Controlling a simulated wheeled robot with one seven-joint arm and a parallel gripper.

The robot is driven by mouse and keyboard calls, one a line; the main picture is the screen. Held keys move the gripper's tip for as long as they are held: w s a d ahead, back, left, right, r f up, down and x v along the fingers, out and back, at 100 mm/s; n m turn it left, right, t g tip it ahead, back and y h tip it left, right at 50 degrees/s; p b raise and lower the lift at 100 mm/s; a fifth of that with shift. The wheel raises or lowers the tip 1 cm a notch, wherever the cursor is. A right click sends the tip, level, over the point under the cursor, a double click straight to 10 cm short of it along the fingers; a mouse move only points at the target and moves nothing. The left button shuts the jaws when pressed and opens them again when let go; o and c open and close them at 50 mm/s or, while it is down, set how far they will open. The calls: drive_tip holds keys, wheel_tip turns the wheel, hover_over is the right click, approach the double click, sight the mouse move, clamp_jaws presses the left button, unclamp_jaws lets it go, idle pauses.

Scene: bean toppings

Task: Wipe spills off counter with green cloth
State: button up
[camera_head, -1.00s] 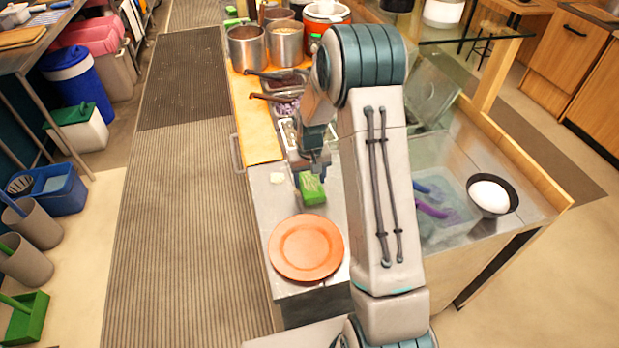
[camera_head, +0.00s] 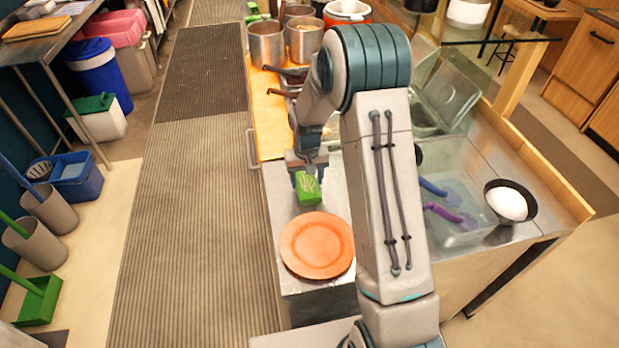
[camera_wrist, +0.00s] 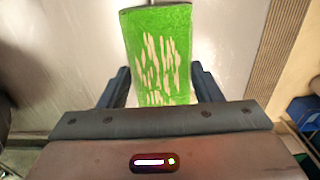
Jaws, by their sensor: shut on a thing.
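The green cloth (camera_head: 308,190) is a small folded block with pale streaks on its top. My gripper (camera_head: 307,176) is shut on it, over the steel counter (camera_head: 281,205) just behind the orange plate. In the wrist view the cloth (camera_wrist: 158,55) stands out between my two dark fingers (camera_wrist: 160,88). I cannot tell whether its underside touches the counter. No spill shows clearly in the current views; my arm and gripper hide part of the counter.
An orange plate (camera_head: 317,245) lies on the counter in front of the cloth. A wooden board (camera_head: 268,120) and steel pots (camera_head: 266,43) are farther back. A black bowl (camera_head: 510,203) stands at right. The ribbed floor mat (camera_head: 200,230) at left is clear.

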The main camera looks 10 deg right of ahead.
drive_tip(key=shift+r+p, duration=2.3)
drive_tip(key=shift+r, duration=1.75)
drive_tip(key=shift+f, duration=0.1)
